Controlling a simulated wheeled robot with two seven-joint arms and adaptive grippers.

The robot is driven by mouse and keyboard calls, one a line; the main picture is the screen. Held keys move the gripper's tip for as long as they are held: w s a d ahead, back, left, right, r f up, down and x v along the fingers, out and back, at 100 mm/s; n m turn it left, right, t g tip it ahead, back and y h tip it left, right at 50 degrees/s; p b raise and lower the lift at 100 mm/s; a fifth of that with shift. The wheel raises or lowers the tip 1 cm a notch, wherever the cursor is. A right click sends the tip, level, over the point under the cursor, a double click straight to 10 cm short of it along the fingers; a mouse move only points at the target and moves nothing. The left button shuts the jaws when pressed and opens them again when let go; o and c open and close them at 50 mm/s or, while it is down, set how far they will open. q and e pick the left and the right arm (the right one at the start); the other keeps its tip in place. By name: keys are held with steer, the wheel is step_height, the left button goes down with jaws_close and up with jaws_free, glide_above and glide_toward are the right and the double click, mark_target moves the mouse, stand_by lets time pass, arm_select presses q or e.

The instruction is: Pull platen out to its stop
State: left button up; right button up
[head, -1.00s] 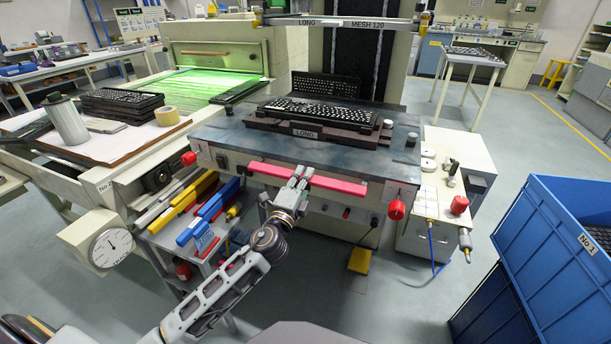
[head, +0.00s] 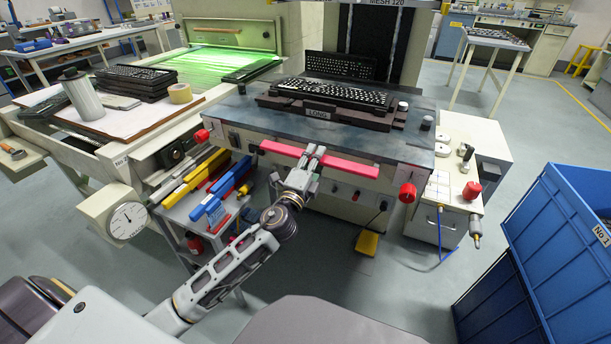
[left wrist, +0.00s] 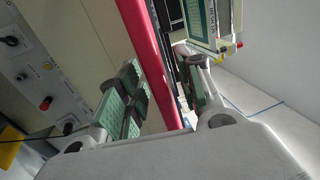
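The platen (head: 235,108) is the dark flat slab at the front of the machine in the head view. A red bar (head: 350,168) runs along its front edge. My left gripper (head: 314,152) is at the middle of this bar and shut on it. In the left wrist view, the red bar (left wrist: 156,62) passes between the green-and-dark finger pads. Whether both pads press on it is hard to see there. A black keyboard (head: 335,94) sits on a dark fixture marked LONG (head: 318,114) on the platen. My right gripper is not in view.
Red knobs sit left (head: 202,135) and right (head: 407,192) of the bar. A gauge (head: 127,220) and a rack of coloured bars (head: 208,212) stand at left. A blue crate (head: 555,255) is at right. A yellow pedal (head: 367,244) lies below. Floor in front is open.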

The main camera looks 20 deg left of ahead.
arm_select(q)
steer(key=shift+s, duration=0.15)
steer(key=v, duration=1.1)
steer(key=shift+s, duration=0.3)
stand_by(0.4)
steer(key=shift+f, duration=0.1)
steer(key=shift+a, duration=0.1)
stand_by(0.4)
